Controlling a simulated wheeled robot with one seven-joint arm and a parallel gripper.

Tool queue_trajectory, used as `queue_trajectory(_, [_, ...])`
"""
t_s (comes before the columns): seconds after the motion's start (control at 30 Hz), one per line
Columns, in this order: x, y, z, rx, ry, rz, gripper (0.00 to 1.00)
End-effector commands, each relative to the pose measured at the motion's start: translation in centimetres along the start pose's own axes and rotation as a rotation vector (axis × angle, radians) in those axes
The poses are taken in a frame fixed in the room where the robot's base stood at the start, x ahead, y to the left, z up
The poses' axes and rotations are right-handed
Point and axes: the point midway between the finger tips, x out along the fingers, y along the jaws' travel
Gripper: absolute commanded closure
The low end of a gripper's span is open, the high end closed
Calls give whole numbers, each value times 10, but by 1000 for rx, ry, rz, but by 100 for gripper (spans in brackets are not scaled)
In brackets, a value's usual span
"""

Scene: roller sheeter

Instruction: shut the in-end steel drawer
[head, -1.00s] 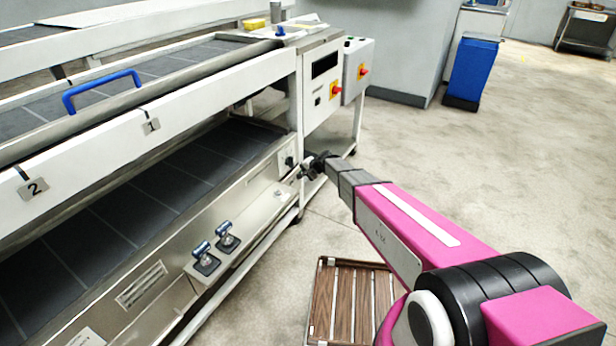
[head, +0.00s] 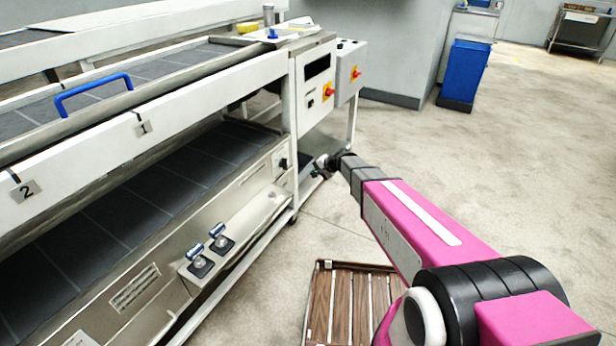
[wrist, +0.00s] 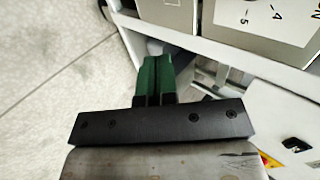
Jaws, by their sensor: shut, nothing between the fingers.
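My gripper (head: 320,168) is at the far right end of the machine's lower side, beside the white leg frame below the control boxes. In the wrist view its green fingers (wrist: 155,78) are together and empty, close to a white frame rail (wrist: 250,62). Grey metal parts (wrist: 208,75) show just beyond the fingers; I cannot tell whether they belong to the steel drawer. In the head view a steel ledge (head: 243,222) with two blue-handled fittings juts from the lower side. No part is clearly recognisable as the in-end drawer, and contact is unclear.
The white sheeter (head: 215,95) fills the left, with a blue handle (head: 93,94) on top. A slatted wooden platform (head: 350,300) lies on the floor below my arm. A blue bin (head: 467,72) stands at the back. The floor to the right is clear.

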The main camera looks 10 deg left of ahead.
Motion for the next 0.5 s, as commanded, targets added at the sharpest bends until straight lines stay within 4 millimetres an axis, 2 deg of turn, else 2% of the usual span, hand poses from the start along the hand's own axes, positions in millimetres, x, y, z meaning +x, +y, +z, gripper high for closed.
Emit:
queue_trajectory(0.1, [-12, 0, 1, 0, 0, 0, 100])
queue_trajectory(0.23, [-15, 2, 2, 19, -7, -7, 100])
queue_trajectory(0.37, [-5, 8, 11, 140, -45, -55, 100])
queue_trajectory(0.5, [15, 20, 30, 403, -133, -157, 100])
